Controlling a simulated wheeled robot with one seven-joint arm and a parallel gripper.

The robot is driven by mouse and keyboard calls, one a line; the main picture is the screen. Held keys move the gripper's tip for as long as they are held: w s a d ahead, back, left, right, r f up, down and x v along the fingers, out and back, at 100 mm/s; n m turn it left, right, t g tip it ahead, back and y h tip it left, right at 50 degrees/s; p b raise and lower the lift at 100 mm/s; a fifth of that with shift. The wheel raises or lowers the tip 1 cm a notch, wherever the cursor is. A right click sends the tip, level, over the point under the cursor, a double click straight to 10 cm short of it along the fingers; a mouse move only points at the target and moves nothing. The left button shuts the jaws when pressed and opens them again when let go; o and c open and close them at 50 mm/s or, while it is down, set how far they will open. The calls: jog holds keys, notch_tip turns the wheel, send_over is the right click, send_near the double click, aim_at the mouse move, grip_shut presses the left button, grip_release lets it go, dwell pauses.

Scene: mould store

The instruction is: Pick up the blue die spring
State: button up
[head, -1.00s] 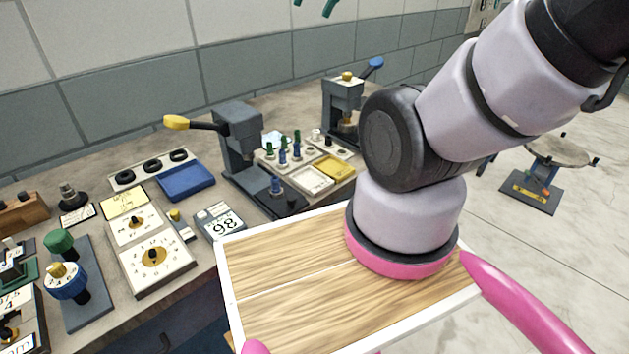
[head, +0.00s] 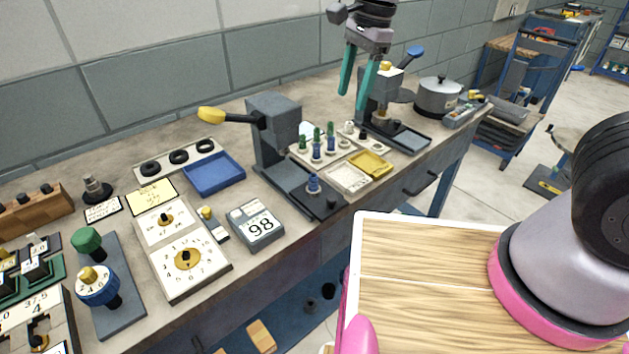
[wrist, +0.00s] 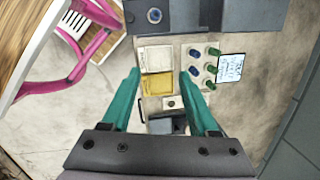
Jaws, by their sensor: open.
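A blue die spring (head: 313,184) stands upright on the dark base of the nearer lever press (head: 275,130). In the wrist view it shows from above as a blue ring (wrist: 155,15) at the top. More blue pieces (head: 316,148) stand among green ones in a pale rack (head: 297,153) behind it; the rack's blue pieces also show in the wrist view (wrist: 194,70). My gripper (head: 354,98) has teal fingers, points down and is open and empty. It hangs above the bench near the farther press, apart from every spring. In the wrist view the fingers (wrist: 159,75) straddle the yellow tray's area from above.
A white tray (head: 348,178) and a yellow tray (head: 372,163) lie right of the spring. The farther press (head: 380,100) stands close to my gripper. A blue tray (head: 213,173) and a grey box marked 98 (head: 256,226) lie left. A pot (head: 438,97) stands at the bench's far end.

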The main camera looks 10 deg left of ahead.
jog(key=s+a+f+m+h, duration=0.1)
jog(key=s+a+f+h, duration=0.1)
jog(key=s+a+f, duration=0.5)
send_over(313, 175)
notch_tip(313, 175, down, 5)
jog(key=shift+d+f, duration=0.15)
jog(key=shift+f, duration=3.15)
grip_shut()
